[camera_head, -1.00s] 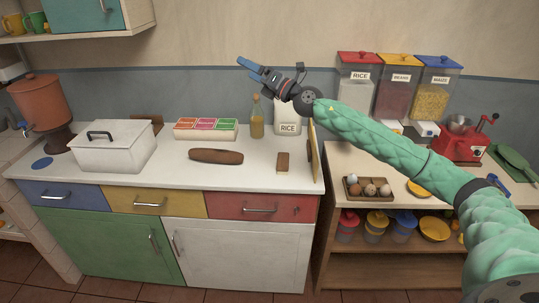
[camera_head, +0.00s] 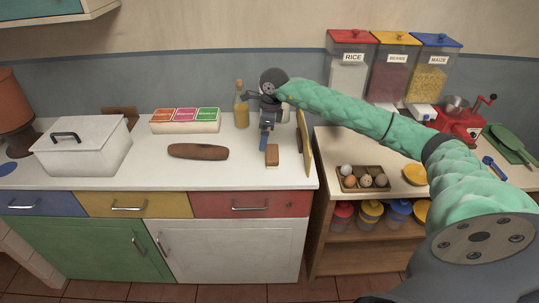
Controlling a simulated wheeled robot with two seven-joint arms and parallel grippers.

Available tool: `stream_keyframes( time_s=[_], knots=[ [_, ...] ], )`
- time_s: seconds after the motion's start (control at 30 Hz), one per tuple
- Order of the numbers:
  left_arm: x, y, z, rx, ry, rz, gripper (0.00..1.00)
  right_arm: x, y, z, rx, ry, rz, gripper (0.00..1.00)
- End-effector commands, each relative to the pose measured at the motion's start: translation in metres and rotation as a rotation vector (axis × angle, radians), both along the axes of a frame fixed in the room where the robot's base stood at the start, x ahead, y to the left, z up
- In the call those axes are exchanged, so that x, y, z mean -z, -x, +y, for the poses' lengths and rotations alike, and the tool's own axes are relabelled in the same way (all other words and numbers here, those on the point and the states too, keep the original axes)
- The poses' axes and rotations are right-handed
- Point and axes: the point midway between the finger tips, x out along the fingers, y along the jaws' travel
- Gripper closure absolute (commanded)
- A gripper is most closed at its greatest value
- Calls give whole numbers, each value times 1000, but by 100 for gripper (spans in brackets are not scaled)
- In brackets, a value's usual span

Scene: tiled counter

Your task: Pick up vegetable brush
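A small brown block with a pale lower edge, apparently the vegetable brush (camera_head: 272,157), lies on the white counter near its right end. My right gripper (camera_head: 263,143) points down just behind and slightly left of it, its blue fingertips close to the brush. I cannot tell whether they touch it. The fingers overlap in this view, so their opening is hidden. My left gripper is not in view.
A tan board (camera_head: 305,145) stands upright at the counter's right edge, close to the brush. A long brown item (camera_head: 198,151) lies to the left. A bottle (camera_head: 241,108) and a box of coloured packets (camera_head: 185,120) stand behind. The counter front is clear.

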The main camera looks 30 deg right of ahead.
Motion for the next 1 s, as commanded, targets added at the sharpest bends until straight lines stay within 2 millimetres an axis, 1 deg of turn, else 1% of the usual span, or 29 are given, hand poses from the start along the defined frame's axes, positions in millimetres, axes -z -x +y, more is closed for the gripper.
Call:
stream_keyframes(
  time_s=[0.03,0.1,0.2,0.37,0.6,0.77,1.0],
  knots=[
    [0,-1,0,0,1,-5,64,1,7,-6,-8,35,36,0],
    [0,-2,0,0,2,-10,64,2,16,-13,-22,72,83,0],
    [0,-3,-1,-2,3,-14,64,2,25,-18,-38,100,128,0],
    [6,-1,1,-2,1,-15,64,8,27,-19,-59,107,138,0],
    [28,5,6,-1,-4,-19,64,27,27,-19,-59,105,137,0],
    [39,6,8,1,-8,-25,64,33,27,-19,-59,106,136,0],
    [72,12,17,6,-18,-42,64,51,27,-17,-58,104,136,0]
  ],
)
